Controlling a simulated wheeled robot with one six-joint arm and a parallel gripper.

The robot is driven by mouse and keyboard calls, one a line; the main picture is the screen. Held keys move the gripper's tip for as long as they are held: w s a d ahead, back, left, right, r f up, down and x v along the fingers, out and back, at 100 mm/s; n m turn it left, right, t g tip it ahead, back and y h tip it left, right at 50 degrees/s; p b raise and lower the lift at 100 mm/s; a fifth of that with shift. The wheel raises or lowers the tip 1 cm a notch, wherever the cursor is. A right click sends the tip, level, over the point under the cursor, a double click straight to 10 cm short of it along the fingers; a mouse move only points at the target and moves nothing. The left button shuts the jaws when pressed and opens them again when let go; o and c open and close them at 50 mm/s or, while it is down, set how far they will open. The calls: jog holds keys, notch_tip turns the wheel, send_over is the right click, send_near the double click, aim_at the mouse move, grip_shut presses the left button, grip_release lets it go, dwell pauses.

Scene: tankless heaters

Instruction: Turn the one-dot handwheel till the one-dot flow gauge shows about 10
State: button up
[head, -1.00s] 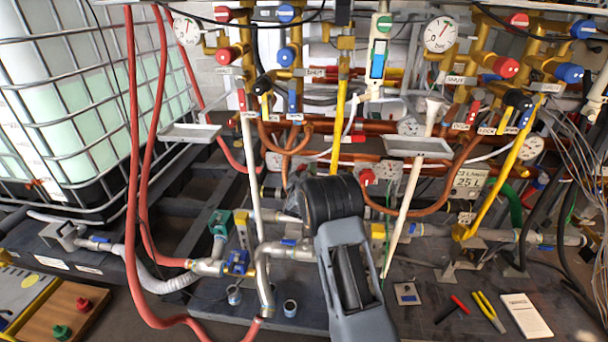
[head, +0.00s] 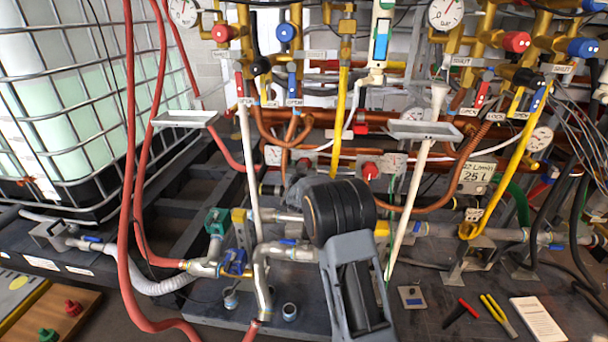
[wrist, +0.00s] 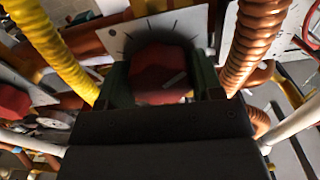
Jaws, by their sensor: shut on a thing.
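My gripper (wrist: 160,78) is shut on a red handwheel (wrist: 158,70) in the wrist view, with a dark finger on each side. Behind it is a pale plate (wrist: 195,22) with black tick marks in an arc. A light mark shows on the handwheel's face, but I cannot make out any dots. In the head view my wrist and forearm cover the fingertips. I cannot tell which one is held. A small dial (head: 394,163) is too small to read.
A yellow hose (wrist: 55,50) and a copper corrugated hose (wrist: 250,45) run close on either side of my gripper. Another red handwheel (wrist: 12,104) is at the far left.

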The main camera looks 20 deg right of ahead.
jog(key=shift+m+b, duration=1.25)
jog(key=shift+m, duration=0.55)
jog(key=o, duration=0.7)
jog(key=shift+c, duration=0.2)
jog(key=shift+s, duration=0.1)
jog(key=p+v, duration=0.2)
jog(key=v, duration=1.1)
jog(key=shift+s+a+p, duration=0.25)
jog(key=shift+p, duration=0.15)
